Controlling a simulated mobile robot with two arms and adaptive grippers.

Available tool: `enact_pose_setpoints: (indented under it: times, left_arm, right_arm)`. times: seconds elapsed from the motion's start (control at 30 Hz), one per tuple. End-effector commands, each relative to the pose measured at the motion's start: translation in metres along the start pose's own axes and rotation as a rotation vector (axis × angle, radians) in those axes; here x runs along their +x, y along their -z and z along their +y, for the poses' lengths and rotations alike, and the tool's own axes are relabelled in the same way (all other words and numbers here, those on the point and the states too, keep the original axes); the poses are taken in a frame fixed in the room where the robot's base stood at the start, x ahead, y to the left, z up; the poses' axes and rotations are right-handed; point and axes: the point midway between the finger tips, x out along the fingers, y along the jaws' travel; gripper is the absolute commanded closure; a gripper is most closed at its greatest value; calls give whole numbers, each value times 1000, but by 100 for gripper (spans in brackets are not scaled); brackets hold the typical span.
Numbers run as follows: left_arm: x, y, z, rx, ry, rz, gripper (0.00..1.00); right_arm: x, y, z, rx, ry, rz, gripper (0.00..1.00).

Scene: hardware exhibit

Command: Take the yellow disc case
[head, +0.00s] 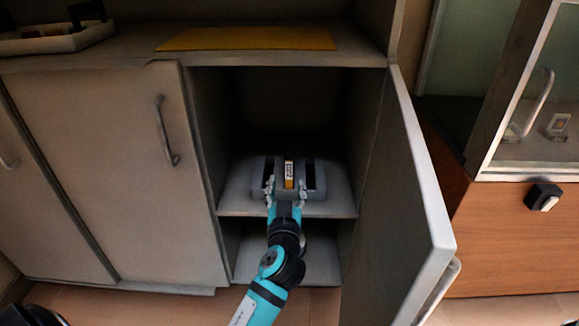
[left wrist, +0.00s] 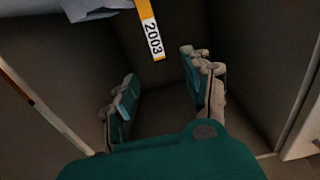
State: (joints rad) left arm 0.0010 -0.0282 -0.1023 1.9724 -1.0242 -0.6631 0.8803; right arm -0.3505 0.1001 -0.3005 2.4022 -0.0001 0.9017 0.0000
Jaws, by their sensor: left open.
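The yellow disc case (head: 289,175) stands upright in the middle of a grey rack (head: 258,180) on the shelf of the open cabinet. In the left wrist view, the yellow case (left wrist: 146,10) shows at the top with a white label reading 2003. My left gripper (head: 286,189) is at the front of the rack, its fingers to either side of the case in the head view. In the left wrist view, the left gripper (left wrist: 163,92) is open, with nothing between its fingertips; the case shows beyond them. My right gripper is not in view.
The open cabinet door (head: 405,200) stands to the right of my arm. A closed door (head: 110,170) is on the left. Above lie a yellow mat (head: 250,39) and a tray (head: 50,42) on the cabinet top. The lower compartment looks empty.

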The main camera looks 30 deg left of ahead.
Motion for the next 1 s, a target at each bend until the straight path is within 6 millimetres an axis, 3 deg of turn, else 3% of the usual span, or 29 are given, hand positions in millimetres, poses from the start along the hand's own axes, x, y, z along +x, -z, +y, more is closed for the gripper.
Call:
enact_pose_setpoints:
  times: [0.1,0.3,0.63,0.83,1.0]
  left_arm:
    - [28,-1,0,2,-1,4,50]
    - [67,-2,0,3,0,1,50]
    - [94,-7,1,3,-1,0,50]
    - [124,-14,3,3,-1,0,50]
    - [136,-13,2,1,-1,-2,50]
  right_arm:
    - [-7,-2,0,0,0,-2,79]
    - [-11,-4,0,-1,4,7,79]
    - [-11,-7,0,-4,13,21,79]
    - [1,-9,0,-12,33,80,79]
    - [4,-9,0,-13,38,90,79]
